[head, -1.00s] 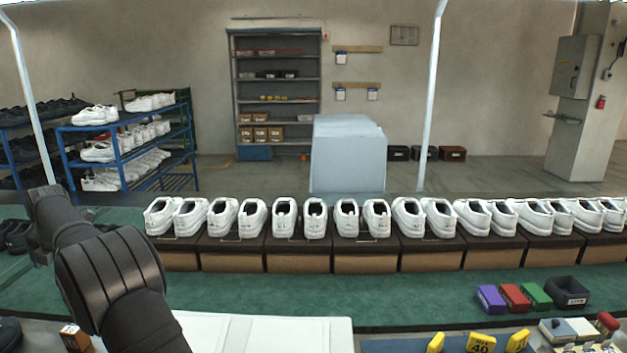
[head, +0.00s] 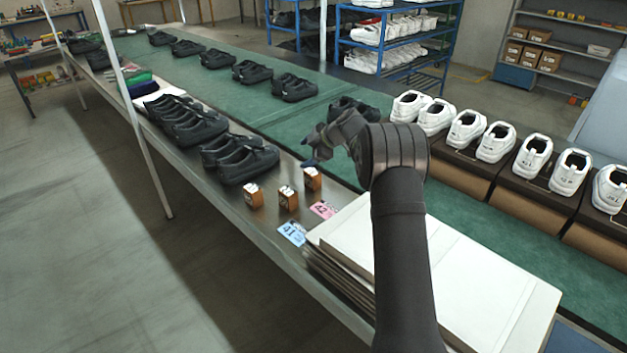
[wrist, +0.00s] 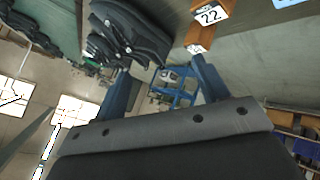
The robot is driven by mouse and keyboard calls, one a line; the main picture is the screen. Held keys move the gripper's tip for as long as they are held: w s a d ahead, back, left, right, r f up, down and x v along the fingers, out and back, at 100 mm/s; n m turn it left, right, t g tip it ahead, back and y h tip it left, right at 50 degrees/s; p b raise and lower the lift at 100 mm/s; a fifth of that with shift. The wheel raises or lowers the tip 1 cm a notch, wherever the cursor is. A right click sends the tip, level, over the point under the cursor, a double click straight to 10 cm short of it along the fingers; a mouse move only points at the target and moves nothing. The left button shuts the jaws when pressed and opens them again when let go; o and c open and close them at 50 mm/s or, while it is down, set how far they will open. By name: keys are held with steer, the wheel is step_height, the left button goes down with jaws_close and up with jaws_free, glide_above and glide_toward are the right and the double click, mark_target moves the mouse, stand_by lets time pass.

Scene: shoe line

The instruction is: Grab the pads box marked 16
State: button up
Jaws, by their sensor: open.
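Three small brown boxes with white contents at the top stand on the steel bench in the head view: a left one (head: 253,197), a middle one (head: 288,199) and a right one (head: 312,180). Their marks are too small to read there. I cannot make out a 16 on any box. My gripper (head: 309,162) is just above and behind the right box. In the wrist view its blue fingers (wrist: 160,66) are apart, with nothing held between them.
Black shoes (head: 245,160) stand left of the boxes. A blue card 41 (head: 292,233) and a pink card 42 (head: 323,209) lie to their right, beside stacked white boards (head: 450,270). The green belt (head: 330,105) carrying shoes runs behind.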

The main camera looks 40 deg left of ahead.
step_height(320, 180, down, 5)
steer(key=w+m+y, duration=0.2)
steer(key=m, duration=0.2)
steer(key=m+t+y, duration=0.2)
steer(key=m+t, duration=0.1)
steer(key=m, duration=0.5)
glide_toward(313, 171)
steer(key=x, duration=0.3)
steer(key=shift+x, duration=3.6)
steer(key=c, duration=1)
steer(key=shift+c, duration=0.4)
